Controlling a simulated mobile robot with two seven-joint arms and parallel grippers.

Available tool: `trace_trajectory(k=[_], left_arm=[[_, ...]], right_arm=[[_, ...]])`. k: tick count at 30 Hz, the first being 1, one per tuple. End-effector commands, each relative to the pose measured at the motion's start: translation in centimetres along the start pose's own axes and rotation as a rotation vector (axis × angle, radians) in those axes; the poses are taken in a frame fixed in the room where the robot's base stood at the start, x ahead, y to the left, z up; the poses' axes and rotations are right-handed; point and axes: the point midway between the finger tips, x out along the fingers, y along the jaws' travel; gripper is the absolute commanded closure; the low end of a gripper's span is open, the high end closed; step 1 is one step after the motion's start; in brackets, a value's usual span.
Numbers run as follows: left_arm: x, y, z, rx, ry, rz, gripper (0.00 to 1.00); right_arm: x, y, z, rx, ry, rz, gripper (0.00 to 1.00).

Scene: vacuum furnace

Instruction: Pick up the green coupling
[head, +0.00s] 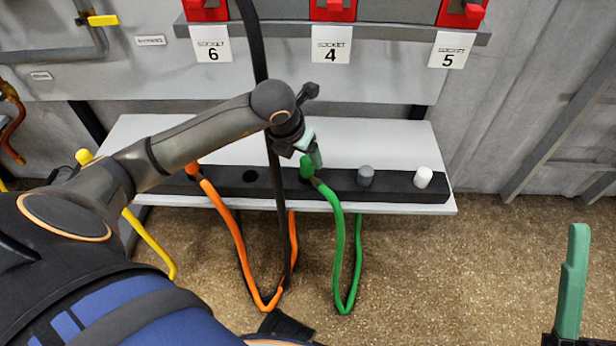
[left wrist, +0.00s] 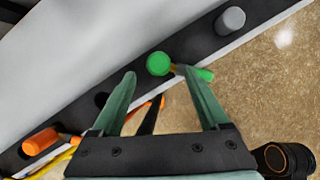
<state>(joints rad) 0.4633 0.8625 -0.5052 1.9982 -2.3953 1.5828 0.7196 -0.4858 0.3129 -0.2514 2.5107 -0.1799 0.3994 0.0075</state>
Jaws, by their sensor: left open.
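The green coupling (head: 306,168) stands in the dark rack on the white shelf, with a green hose (head: 341,240) hanging from it in a loop. In the left wrist view, the coupling's round top (left wrist: 159,63) shows between and just beyond the tips of my left gripper (left wrist: 159,75). In the head view, my left gripper (head: 314,154) is over the rack at the coupling, partly covering it. The gripper is open and empty; whether a finger touches the coupling I cannot tell. One green finger of my right gripper (head: 572,285) shows at the lower right, away from the rack.
The rack (head: 405,186) also holds an orange coupling (left wrist: 38,142), a grey one (head: 365,176) and a white one (head: 423,177), plus an empty hole (head: 250,176). A black cable (head: 273,200) hangs close to my left arm. Sockets 6, 4 and 5 are above.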

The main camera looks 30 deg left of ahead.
Motion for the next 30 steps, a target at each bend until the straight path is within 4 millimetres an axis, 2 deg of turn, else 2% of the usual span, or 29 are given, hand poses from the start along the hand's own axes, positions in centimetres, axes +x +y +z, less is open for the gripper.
trace_trajectory(k=[5, 9, 13, 22, 23, 30], left_arm=[[1.5, 0.0, -0.1, -0.001, 0.000, -0.001, 0.22], [3.9, 0.1, 0.0, -0.002, 0.002, -0.002, 0.22], [5.4, 0.1, 0.1, 0.000, 0.000, -0.002, 0.22], [5.8, 0.2, 0.2, 0.001, 0.000, -0.001, 0.22], [5.8, 0.1, 0.2, 0.001, 0.000, -0.001, 0.23], [5.8, 0.1, 0.2, 0.001, 0.000, -0.002, 0.50]], right_arm=[[-0.6, -0.3, 0.6, -0.004, -0.004, -0.003, 0.50], [-1.5, -0.9, 1.7, -0.011, -0.010, -0.007, 0.50], [-2.0, -1.2, 2.2, -0.020, -0.016, -0.012, 0.50], [-2.0, -1.3, 2.4, -0.022, -0.023, -0.015, 0.50], [-2.0, -1.3, 2.4, -0.022, -0.023, -0.015, 0.50], [-2.0, -1.3, 2.4, -0.019, -0.022, -0.012, 0.50]])
